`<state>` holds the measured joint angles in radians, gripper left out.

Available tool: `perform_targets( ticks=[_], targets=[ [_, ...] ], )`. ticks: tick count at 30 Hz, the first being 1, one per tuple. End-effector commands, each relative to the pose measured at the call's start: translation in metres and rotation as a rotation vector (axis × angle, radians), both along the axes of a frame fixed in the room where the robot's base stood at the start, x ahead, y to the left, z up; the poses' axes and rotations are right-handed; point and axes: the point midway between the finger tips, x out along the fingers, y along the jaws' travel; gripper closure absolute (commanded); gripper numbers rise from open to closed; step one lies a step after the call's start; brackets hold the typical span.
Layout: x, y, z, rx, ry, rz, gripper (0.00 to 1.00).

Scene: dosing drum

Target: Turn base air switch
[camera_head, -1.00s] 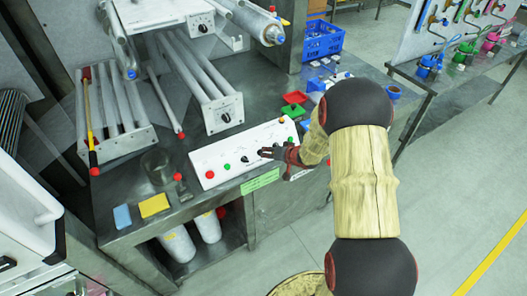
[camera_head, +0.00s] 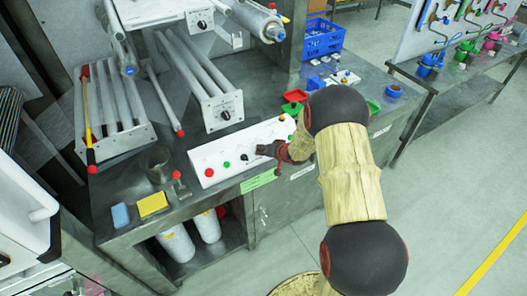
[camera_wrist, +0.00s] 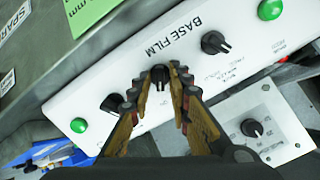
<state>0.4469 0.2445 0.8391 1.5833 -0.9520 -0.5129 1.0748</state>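The white control panel (camera_head: 225,160) lies on the metal bench, with red and green buttons and black knobs. The wrist view shows its "BASE FILM" lettering (camera_wrist: 184,36). A black knob switch (camera_wrist: 159,75) sits just below the lettering, between my gripper's (camera_wrist: 160,78) fingertips. The fingers are apart, one on each side of this knob, with narrow gaps; contact is not clear. A second black knob (camera_wrist: 214,42) is to the right, and another (camera_wrist: 112,103) is partly hidden by the left finger. The small print by the knobs is unreadable, so I cannot tell which is the air switch.
Green buttons (camera_wrist: 270,9) and (camera_wrist: 78,125) flank the knobs. A lower panel with a knob (camera_wrist: 252,128) is beside my right finger. Rollers rise behind the panel.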

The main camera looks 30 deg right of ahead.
Motion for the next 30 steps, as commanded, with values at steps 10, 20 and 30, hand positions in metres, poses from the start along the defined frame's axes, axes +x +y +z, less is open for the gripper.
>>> perform_targets(
  ticks=[10, 20, 30],
  targets=[
    [-0.0002, -0.0001, -0.0001, -0.001, 0.000, -0.001, 1.00],
    [-0.0002, -0.0002, -0.0001, -0.001, 0.000, 0.000, 1.00],
    [-0.0001, 0.0003, -0.0001, -0.082, -0.003, 0.057, 1.00]
  ],
)
